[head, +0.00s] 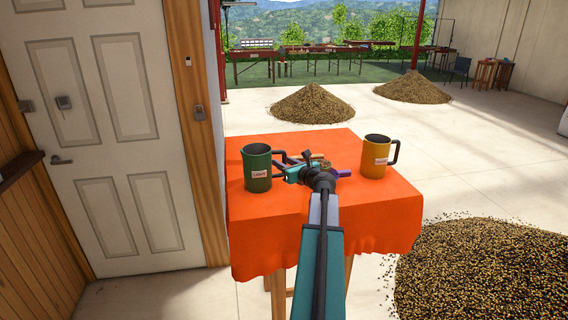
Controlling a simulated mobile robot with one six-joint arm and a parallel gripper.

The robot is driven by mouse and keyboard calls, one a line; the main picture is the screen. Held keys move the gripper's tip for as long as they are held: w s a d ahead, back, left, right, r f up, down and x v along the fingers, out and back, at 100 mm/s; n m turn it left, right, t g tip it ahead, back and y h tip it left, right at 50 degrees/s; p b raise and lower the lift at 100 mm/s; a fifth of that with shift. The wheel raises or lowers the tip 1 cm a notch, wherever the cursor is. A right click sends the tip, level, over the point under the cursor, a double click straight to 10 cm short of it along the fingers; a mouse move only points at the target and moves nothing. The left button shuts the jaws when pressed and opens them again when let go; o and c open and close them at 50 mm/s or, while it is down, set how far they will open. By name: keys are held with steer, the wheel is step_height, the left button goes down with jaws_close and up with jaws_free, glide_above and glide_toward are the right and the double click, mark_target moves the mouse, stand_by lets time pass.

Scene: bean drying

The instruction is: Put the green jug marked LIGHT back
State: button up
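The green jug (257,170) stands upright on the left part of the table with the orange cloth (375,215). Its white label seems to read LIGHT, and its dark handle points right. My gripper (287,165) is at the right side of this jug, close to the handle. The handle and the fingers overlap in the picture, so I cannot tell whether they touch or whether the fingers are closed. A yellow jug (374,158) with a label too small to read stands upright at the right of the table, apart from my gripper.
A dark bean heap (490,275) lies on the floor right of the table. Two more heaps (312,104) (413,87) lie behind it. A white door (105,130) and wooden post are at the left. The cloth's front and back middle are clear of jugs.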

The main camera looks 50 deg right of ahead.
steer(key=shift+r, duration=0.1)
steer(key=b+v, duration=0.3)
steer(key=v, duration=0.9)
stand_by(1.0)
